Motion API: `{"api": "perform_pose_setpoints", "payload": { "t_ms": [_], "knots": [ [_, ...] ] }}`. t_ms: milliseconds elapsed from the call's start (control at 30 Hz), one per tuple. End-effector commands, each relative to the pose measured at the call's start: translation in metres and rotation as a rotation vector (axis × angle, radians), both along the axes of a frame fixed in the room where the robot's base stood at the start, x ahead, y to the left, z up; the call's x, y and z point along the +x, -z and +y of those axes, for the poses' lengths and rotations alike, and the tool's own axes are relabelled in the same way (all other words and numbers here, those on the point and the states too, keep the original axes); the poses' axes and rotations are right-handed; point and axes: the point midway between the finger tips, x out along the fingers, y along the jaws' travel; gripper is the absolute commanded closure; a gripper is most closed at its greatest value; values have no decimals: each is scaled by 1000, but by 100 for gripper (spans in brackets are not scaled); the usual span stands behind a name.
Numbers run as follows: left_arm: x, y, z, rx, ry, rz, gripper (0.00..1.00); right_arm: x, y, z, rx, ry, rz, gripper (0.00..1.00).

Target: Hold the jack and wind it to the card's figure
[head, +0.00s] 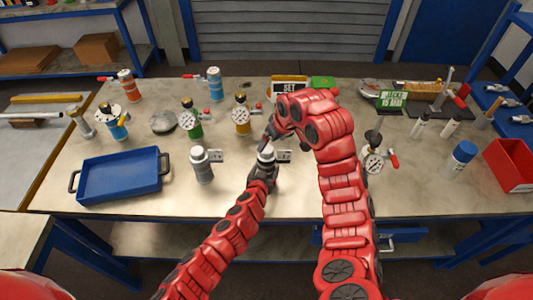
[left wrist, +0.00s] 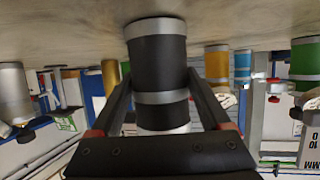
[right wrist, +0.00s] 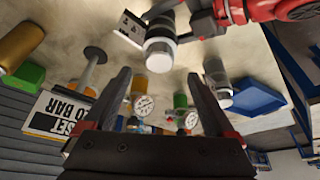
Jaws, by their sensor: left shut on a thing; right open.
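The jack, a dark cylinder with silver bands (left wrist: 160,60), stands between the fingers of my left gripper (left wrist: 160,88), which is shut on it. Its pale top (head: 266,152) shows in the head view, and the right wrist view shows the jack (right wrist: 160,48) too. My right gripper (head: 270,137) is open and empty, just behind and above the jack in the head view; its spread fingers show in the right wrist view (right wrist: 160,85). The card (head: 290,84), marked SET, stands at the back of the table. The right wrist view shows it upside down (right wrist: 58,116), reading BAR; its figure is unclear.
A grey cylinder (head: 202,167) stands to the left of the jack, beside a blue tray (head: 120,176). Several gauged vessels, such as a yellow one (head: 242,120), stand behind. A gauged piece (head: 374,160), a blue-capped bottle (head: 459,158) and a red bin (head: 512,164) are at right.

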Motion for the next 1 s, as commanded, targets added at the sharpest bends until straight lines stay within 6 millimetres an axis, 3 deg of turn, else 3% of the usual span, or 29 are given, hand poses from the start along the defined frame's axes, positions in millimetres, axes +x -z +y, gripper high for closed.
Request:
{"api": "perform_pose_setpoints", "payload": {
  "t_ms": [300, 700, 1000],
  "knots": [
    [0, 0, 0, 0, 0, -1, 100, -10, -45, -13, 13, 22, 5, 10],
    [0, -1, 0, 0, 0, -1, 100, 42, -53, -16, 227, 333, 125, 10],
    [0, 0, 0, 0, 0, -1, 100, 56, -50, -13, 277, 440, 190, 10]
  ]
}}
